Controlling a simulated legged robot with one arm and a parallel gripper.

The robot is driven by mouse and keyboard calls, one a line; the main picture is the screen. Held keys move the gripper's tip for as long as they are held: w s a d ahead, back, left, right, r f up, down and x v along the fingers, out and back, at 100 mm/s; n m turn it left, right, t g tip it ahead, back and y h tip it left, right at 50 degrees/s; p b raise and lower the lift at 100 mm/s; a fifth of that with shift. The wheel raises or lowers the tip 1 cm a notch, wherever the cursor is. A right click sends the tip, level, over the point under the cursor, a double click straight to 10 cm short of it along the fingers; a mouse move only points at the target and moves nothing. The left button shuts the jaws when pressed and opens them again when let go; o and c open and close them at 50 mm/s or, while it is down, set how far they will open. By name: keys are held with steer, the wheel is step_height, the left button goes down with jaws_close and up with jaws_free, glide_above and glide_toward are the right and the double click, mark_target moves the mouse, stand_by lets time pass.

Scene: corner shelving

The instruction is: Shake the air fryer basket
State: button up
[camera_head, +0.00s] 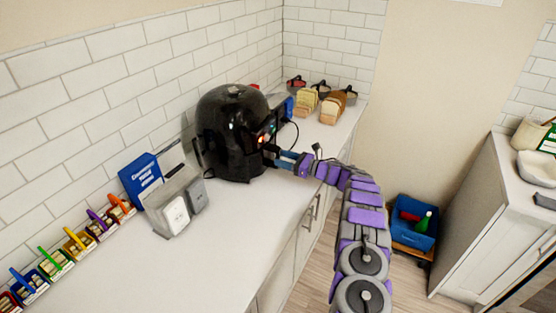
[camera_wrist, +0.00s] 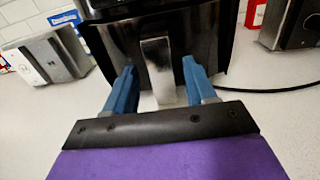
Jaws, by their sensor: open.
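The black, glossy, rounded air fryer (camera_head: 228,125) stands on the white counter against the tiled wall. Its basket front (camera_wrist: 118,38) fills the top middle of the wrist view, with a silver upright handle (camera_wrist: 158,70). My gripper (camera_wrist: 158,75) is open, with one blue finger on each side of the handle. The fingertips are close to the basket front, and I cannot tell whether they touch the handle. In the head view my arm reaches in from the right and my gripper (camera_head: 273,153) is at the fryer's front. The basket looks seated in the fryer. Its inside is hidden.
Several colourful small boxes line the wall. Bread loaves (camera_head: 307,101) are behind, and a black cable (camera_wrist: 265,90) lies to the right. The front counter is clear.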

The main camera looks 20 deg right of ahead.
steer(key=shift+x, duration=1.2)
steer(key=shift+w, duration=0.25)
jaws_close()
